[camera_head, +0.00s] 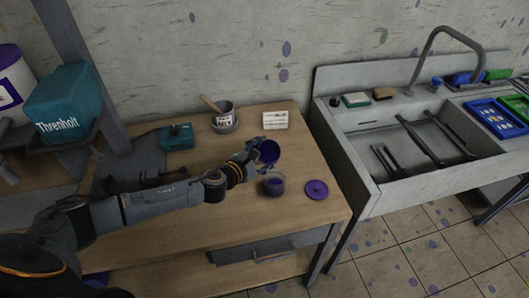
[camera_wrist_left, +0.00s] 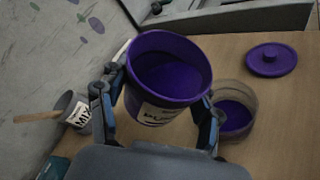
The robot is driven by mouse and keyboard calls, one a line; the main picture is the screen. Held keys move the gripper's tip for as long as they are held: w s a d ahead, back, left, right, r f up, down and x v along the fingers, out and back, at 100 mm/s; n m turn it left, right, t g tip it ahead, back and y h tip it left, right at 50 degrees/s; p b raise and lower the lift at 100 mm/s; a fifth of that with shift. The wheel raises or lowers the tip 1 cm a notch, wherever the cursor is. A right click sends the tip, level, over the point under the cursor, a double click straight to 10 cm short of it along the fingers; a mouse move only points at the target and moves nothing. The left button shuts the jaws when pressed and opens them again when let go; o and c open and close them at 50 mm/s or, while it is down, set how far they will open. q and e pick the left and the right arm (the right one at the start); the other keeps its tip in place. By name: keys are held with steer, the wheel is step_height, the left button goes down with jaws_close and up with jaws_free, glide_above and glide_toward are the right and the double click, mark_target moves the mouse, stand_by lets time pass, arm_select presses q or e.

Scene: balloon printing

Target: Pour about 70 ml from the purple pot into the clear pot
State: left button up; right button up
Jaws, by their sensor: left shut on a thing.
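My left gripper (camera_wrist_left: 160,125) is shut on the purple pot (camera_wrist_left: 165,70), with one finger on each side of it. The purple pot holds purple liquid and carries a white label, partly hidden. In the head view the purple pot (camera_head: 269,151) is tilted, just above and behind the clear pot (camera_head: 274,184). The clear pot stands upright on the wooden table and has purple liquid in it; it also shows in the left wrist view (camera_wrist_left: 236,108). No stream between the pots can be made out. My right gripper is not in view.
A purple lid (camera_head: 316,190) lies right of the clear pot. A mixing cup (camera_head: 224,118) with a wooden stick, a white card (camera_head: 275,120) and a teal box (camera_head: 177,137) stand at the back of the table (camera_head: 250,225). A sink (camera_head: 400,140) is at the right.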

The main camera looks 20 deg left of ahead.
arm_select(q)
steer(key=shift+m, duration=0.3)
stand_by(0.4)
steer(key=shift+m+t, duration=0.3)
steer(key=shift+t, duration=0.1)
steer(key=shift+m, duration=0.3)
